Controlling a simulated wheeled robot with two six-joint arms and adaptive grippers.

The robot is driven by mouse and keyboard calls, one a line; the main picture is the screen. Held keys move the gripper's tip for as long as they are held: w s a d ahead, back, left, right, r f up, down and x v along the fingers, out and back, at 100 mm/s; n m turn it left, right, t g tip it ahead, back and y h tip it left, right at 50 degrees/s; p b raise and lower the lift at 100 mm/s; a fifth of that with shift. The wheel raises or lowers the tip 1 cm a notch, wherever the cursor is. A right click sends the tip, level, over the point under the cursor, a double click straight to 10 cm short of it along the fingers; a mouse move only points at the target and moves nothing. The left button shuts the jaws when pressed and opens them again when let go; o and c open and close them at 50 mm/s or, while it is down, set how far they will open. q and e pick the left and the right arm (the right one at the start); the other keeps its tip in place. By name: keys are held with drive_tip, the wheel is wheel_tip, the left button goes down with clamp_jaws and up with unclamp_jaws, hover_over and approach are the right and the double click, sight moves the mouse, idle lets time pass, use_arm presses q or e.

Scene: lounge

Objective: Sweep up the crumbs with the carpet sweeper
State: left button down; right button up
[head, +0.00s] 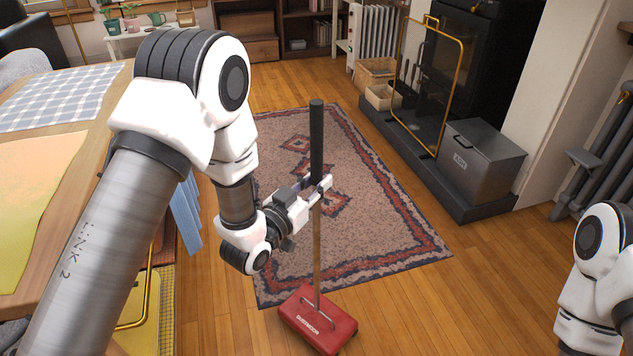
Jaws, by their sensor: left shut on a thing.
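The carpet sweeper has a red head (312,328) on the wooden floor at the near edge of the patterned rug. Its pole rises upright to a black grip (316,140). My left gripper (322,187) is shut on the sweeper's pole, around the lower end of the black grip. The crumbs cannot be made out on the rug or floor. Part of my right arm shows at the right edge, but its gripper is out of view.
The rug (375,225) lies flat behind the sweeper. A table (95,150) stands left. On the right, a dark hearth (425,165) holds a grey ash box (482,160), a brass-framed screen (462,70) and baskets (383,97). The wood floor between rug and hearth is clear.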

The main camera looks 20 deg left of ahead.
drive_tip(key=shift+f+b, duration=0.65)
idle(0.6)
